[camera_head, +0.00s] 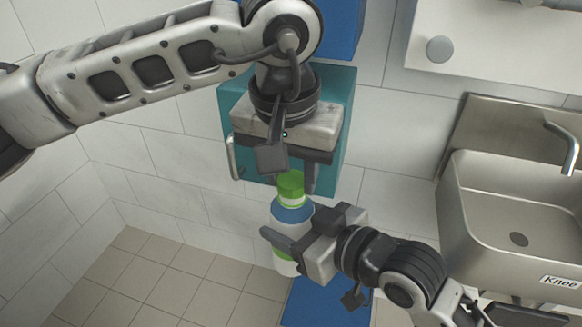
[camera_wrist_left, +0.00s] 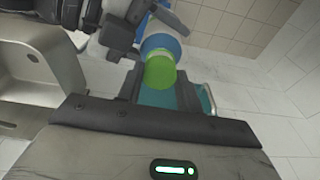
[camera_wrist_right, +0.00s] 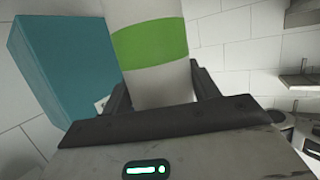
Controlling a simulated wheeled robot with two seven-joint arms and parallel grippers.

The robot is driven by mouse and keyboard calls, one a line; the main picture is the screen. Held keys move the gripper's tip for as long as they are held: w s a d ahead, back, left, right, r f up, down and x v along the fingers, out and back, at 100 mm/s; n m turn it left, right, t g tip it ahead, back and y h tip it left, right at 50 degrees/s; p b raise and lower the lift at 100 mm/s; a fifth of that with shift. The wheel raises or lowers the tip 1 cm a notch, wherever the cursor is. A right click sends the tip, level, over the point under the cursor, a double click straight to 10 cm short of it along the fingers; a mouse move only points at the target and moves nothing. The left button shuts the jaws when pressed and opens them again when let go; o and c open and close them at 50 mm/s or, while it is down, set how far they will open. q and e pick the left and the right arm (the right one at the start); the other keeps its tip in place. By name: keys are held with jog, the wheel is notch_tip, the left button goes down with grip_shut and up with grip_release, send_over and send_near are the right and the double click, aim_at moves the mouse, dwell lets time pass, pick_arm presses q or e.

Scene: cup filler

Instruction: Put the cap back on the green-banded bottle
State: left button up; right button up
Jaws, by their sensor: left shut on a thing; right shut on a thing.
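The green-banded bottle (camera_head: 292,214) stands roughly upright, held off the floor, with a blue shoulder and a white body. Its green band (camera_wrist_right: 150,42) shows clearly in the right wrist view. My right gripper (camera_head: 297,238) is shut around the bottle's body from the right. The green cap (camera_head: 290,184) is at the bottle's top, and it also shows in the left wrist view (camera_wrist_left: 160,72). My left gripper (camera_head: 289,170) is shut on the cap from above. The cap lines up with the neck, but I cannot tell whether it is fully seated.
A teal cabinet (camera_head: 340,125) hangs on the tiled wall behind my left gripper. A metal sink (camera_head: 500,215) with a tap stands on the right. A blue object (camera_head: 325,305) is below my right gripper. The tiled floor at lower left is clear.

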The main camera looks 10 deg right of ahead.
pick_arm(q)
jog(key=shift+f, duration=0.35)
jog(key=shift+f, duration=0.1)
pick_arm(e)
grip_shut()
pick_arm(q)
jog(key=m, duration=0.6)
jog(key=shift+w+a+m+g+h, duration=0.15)
jog(key=shift+m+g+h, duration=0.25)
jog(key=o, duration=1)
jog(key=shift+c, duration=0.2)
jog(key=shift+r, duration=2.3)
